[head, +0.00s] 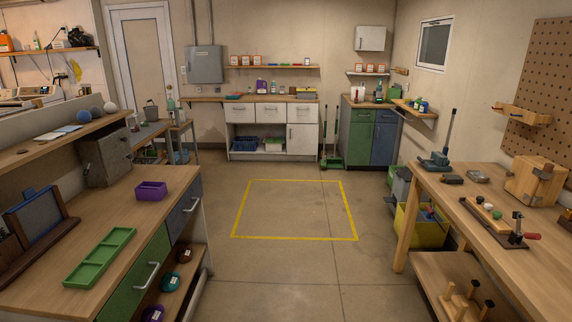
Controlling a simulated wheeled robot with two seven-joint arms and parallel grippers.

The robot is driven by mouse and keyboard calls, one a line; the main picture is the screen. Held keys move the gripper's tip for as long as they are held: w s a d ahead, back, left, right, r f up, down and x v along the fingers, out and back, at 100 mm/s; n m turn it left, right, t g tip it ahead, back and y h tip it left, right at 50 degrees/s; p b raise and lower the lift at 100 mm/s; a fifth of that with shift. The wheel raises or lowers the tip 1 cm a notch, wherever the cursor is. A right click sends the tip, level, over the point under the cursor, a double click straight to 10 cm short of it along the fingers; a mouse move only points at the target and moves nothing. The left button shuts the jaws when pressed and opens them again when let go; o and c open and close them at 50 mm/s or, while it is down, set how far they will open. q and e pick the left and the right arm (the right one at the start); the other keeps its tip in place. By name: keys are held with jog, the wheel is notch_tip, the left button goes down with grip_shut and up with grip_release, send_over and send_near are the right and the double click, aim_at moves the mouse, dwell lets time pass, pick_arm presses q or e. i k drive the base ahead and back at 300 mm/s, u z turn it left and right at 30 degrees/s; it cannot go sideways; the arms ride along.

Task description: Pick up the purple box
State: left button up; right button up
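The purple box (151,191) is a small open-topped bin. It sits upright on the wooden top of the left workbench (120,208), close to the bench's right edge. Nothing touches it and its top is unobstructed. Neither of my grippers shows in the head view.
A green divided tray (100,257) lies nearer on the same bench, and a grey box (104,156) stands behind the purple box. Floor inside the yellow outline (294,238) is clear. A right workbench (450,196) holds tools and wooden blocks.

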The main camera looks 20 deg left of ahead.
aim_at(148, 191)
jog(key=u, duration=0.25)
jog(key=i, duration=1.95)
jog(key=u, duration=1.45)
jog(key=i, duration=1)
jog(key=u, duration=1.2)
